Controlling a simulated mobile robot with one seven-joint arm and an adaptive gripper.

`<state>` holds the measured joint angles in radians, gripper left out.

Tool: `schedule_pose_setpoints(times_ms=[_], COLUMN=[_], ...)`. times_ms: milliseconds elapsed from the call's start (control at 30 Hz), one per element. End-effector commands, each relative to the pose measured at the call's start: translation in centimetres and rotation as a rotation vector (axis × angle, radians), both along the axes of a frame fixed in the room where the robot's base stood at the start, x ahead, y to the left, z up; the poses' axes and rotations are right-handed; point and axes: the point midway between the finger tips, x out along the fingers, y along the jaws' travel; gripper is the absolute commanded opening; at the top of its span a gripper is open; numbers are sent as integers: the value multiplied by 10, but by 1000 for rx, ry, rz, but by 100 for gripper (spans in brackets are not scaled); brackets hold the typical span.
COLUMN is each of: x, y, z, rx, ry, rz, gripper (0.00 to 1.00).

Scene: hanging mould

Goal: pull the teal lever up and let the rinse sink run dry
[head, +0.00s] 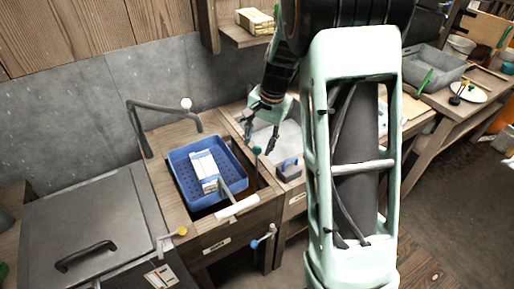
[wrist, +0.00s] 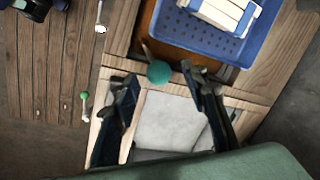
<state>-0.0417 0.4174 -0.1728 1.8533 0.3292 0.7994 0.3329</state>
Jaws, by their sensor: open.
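The teal lever's round knob (head: 257,150) stands on a thin rod at the right edge of the wooden sink unit (head: 222,243). In the wrist view the teal knob (wrist: 159,72) lies between my two fingertips, with space on both sides. My gripper (head: 260,143) is open, pointing down around the knob; it also shows in the wrist view (wrist: 160,74). A blue perforated basket (head: 179,180) holding a white block-like item (head: 204,166) sits in the sink opening.
A grey swan-neck tap (head: 150,104) stands behind the basket. A pale basin (head: 262,130) lies right of the lever. A yellow-knobbed handle (head: 181,231) and a blue-knobbed valve (head: 256,243) stick out in front. A grey lidded box (head: 90,215) stands left.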

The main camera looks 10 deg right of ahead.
Motion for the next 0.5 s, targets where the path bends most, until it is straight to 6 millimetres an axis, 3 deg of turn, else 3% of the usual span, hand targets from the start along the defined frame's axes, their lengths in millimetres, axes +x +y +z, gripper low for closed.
schedule_pose_setpoints(times_ms=[200,500], x=[-4,-9], y=[-8,-13], z=[49,84], rx=[-1,0], ry=[-6,-1], rz=[-1,-1], gripper=[41,41])
